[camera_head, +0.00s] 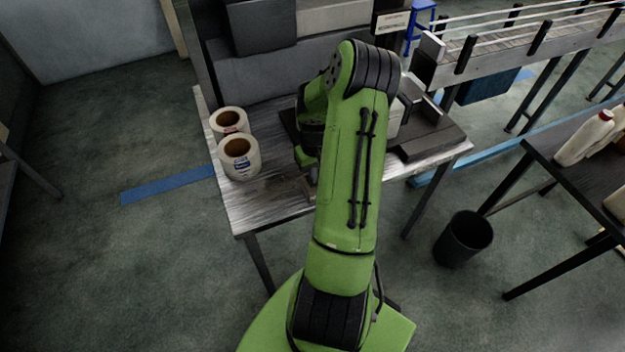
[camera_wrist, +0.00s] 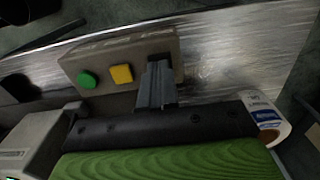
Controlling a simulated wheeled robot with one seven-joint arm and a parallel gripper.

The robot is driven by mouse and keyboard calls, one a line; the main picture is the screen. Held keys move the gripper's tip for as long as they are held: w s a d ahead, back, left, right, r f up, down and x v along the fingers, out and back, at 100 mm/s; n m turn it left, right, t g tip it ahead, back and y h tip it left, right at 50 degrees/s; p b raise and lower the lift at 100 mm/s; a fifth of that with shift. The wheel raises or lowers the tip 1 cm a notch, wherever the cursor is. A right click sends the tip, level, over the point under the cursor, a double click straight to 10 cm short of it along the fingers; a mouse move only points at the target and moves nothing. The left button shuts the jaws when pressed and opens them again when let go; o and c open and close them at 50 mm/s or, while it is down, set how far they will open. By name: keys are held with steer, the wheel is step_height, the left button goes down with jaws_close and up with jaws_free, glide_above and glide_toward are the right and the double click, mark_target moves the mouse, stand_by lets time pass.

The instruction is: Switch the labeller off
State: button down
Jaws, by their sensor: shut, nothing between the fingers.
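A grey control box (camera_wrist: 120,58) lies on the metal table top in the wrist view. It has a green button (camera_wrist: 87,80) at its left end and a yellow button (camera_wrist: 122,74) near its middle. My gripper (camera_wrist: 157,72) is shut and empty, with its tips over the right part of the box. The fingers hide what is under them, and I cannot tell whether they touch it. A pale machine (camera_wrist: 32,142), perhaps part of the labeller, shows at the lower left. In the head view my arm hides the gripper and most of the box.
Two label rolls (camera_head: 238,157) stand at the left of the metal table (camera_head: 265,203). Dark and pale machine parts (camera_head: 430,138) sit to the right of my arm. A black bin (camera_head: 463,239) and a dark table with bottles (camera_head: 585,138) stand further right. A conveyor (camera_head: 520,48) runs behind.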

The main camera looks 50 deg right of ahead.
steer(key=shift+f+b, duration=0.8)
steer(key=shift+f, duration=0.15)
stand_by(0.4)
steer(key=shift+r, duration=0.1)
steer(key=shift+r+p, duration=2.55)
steer(key=shift+r, duration=0.9)
